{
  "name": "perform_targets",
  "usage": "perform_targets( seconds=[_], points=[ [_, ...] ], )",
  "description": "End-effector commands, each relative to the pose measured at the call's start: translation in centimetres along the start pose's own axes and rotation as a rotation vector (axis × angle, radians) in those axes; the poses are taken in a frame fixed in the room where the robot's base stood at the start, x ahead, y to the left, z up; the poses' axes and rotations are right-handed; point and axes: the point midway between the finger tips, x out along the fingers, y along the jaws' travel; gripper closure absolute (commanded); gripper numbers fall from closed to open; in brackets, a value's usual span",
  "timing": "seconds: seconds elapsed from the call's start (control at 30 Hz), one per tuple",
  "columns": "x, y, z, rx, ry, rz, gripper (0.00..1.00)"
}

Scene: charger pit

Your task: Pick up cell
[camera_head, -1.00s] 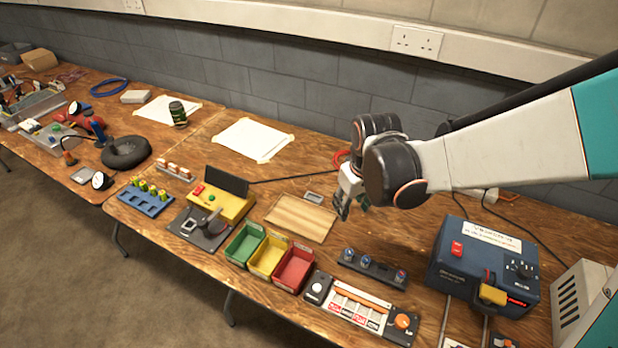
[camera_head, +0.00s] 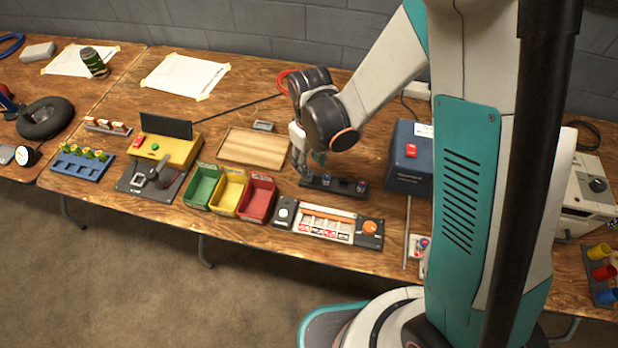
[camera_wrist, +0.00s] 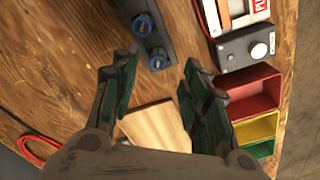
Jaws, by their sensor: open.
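A dark rack (camera_head: 343,187) on the bench holds small upright cells with blue parts. One cell (camera_head: 326,180) stands near its middle and another cell (camera_head: 362,185) near its right end; my gripper may hide more. My gripper (camera_head: 305,172) is over the rack's left end. In the wrist view my gripper (camera_wrist: 160,62) is open and empty, its fingertips spread around the line of the nearer cell. I cannot tell whether they touch it.
A wooden board (camera_head: 255,149) lies left of my gripper. Green, yellow and red bins (camera_head: 258,197) stand at front left. A control panel (camera_head: 328,222) lies in front of the rack. A blue box (camera_head: 408,160) stands close on the right.

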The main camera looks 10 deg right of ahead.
Motion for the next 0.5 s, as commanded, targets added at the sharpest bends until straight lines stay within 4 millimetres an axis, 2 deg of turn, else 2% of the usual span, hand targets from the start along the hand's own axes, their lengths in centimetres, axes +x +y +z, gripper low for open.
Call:
perform_targets(
  seconds=[0.23, 0.5],
  points=[
    [1.5, 0.0, -0.2, 0.0, 0.0, 0.0, 0.58],
    [5.2, 0.1, -0.6, 0.0, 0.001, -0.001, 0.58]
  ],
)
